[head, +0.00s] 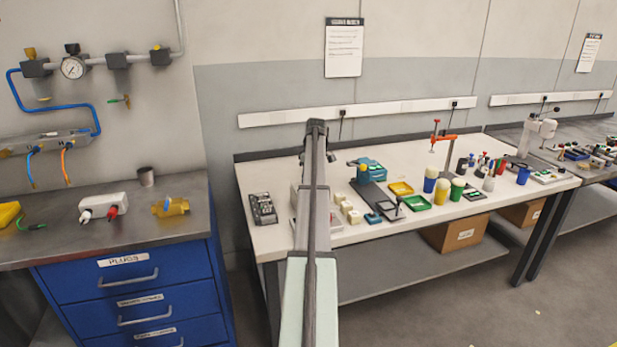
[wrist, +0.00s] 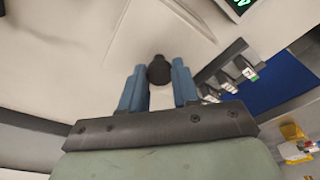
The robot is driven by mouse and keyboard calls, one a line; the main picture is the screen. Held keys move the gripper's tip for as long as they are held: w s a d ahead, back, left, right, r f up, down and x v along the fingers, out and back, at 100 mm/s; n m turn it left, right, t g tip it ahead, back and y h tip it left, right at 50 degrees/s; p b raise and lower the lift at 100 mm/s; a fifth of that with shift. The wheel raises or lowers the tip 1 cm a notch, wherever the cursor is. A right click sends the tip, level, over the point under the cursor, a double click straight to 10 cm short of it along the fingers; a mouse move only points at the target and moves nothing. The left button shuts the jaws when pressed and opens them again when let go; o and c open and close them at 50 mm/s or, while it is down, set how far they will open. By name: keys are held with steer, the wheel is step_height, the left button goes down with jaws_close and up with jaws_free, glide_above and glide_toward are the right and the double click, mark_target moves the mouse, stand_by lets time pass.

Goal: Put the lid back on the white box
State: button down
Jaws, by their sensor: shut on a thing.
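My gripper (wrist: 159,88) has blue fingers, shut on a dark round knob (wrist: 159,70) in the wrist view. A pale, flat-edged shape (wrist: 150,35) lies behind the knob; I cannot tell whether it is the lid or the box. In the head view my arm reaches over the left part of the pale bench and hides most of what is there. A whitish box-like thing (head: 295,198) shows just left of the arm, probably the white box. My gripper's fingers cannot be made out in the head view.
A dark strip module (head: 263,209) lies left on the bench, seen also in the wrist view (wrist: 228,78). Right of my arm are cream blocks (head: 348,210), a teal case (head: 371,170), yellow and green trays (head: 400,188) and several cups. A blue drawer cabinet (head: 130,275) stands left.

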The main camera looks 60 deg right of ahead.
steer(key=shift+f, duration=0.45)
stand_by(1.5)
steer(key=c, duration=0.8)
jaws_free()
steer(key=shift+o, duration=0.7)
steer(key=o, duration=0.4)
steer(key=shift+r, duration=0.1)
steer(key=shift+r, duration=3.4)
steer(key=shift+c, duration=0.4)
